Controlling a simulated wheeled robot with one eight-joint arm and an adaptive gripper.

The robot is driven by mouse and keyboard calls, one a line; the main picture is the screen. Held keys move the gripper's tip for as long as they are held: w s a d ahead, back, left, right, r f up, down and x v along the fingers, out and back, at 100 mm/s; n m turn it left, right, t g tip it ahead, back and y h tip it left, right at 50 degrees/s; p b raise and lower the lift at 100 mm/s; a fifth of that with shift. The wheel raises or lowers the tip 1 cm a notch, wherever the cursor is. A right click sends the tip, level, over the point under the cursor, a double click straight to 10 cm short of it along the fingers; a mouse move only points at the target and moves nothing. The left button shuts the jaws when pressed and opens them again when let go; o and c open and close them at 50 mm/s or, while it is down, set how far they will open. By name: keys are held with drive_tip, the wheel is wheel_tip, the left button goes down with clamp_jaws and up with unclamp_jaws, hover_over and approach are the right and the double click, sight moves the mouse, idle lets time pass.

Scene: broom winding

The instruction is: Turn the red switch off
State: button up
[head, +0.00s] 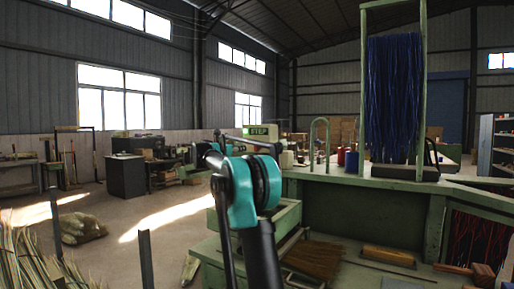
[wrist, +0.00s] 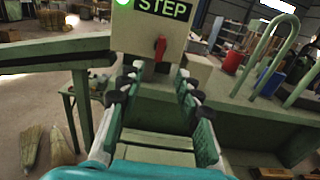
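The red switch (wrist: 160,48) is on the front of a pale control box (wrist: 142,38), under a black sign reading STEP, with a lit green lamp at its upper left. In the wrist view the switch lies just beyond my gripper (wrist: 155,82), between its two fingers as seen from the camera. The fingers are apart with nothing between them, and no contact with the switch shows. In the head view the STEP sign (head: 260,131) shows behind my arm; the switch is hidden there.
A green workbench (head: 370,220) stands at the right, with a frame holding blue bristles (head: 394,95). In the wrist view, green hoops (wrist: 268,50) and a red container (wrist: 233,62) stand to the right of the box. Open floor lies at the left.

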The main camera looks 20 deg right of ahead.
sight(255, 146)
drive_tip(key=x, duration=1.6)
drive_tip(key=shift+s, duration=0.1)
clamp_jaws()
